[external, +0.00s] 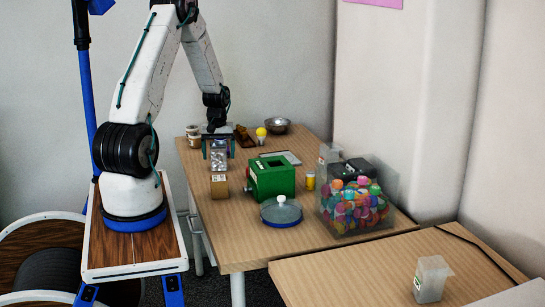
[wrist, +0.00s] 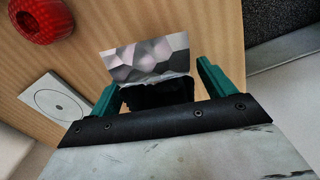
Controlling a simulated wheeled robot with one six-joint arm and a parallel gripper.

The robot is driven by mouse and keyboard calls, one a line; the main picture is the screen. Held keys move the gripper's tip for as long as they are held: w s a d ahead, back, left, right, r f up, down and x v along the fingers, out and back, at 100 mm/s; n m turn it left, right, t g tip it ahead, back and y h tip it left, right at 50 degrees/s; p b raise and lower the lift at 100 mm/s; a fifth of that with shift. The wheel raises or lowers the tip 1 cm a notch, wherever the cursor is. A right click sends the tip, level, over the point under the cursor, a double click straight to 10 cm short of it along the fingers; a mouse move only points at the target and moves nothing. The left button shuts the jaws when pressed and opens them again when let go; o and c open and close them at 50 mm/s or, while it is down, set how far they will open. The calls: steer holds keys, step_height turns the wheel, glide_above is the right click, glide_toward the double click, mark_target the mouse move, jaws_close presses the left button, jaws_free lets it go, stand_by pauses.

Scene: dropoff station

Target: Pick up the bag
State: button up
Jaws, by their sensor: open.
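The bag seems to be the silver, faceted, shiny packet (external: 218,160) on the table's left side in the external view. In the wrist view the packet (wrist: 148,58) shows a silver patterned face and a torn-looking pale edge, with a black area below it. My gripper (external: 218,147) points down over the packet in the external view. In the wrist view my gripper (wrist: 159,77) has its two teal fingers apart, one on each side of the packet. I cannot tell whether either finger touches it. The packet's lower part is hidden by the gripper body.
A small brown box (external: 219,186) and a green box (external: 270,178) stand close by. A red round object (wrist: 40,20) shows in the wrist view.

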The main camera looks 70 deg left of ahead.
steer(key=c, duration=1.1)
steer(key=shift+o, duration=0.2)
steer(key=shift+r, duration=0.15)
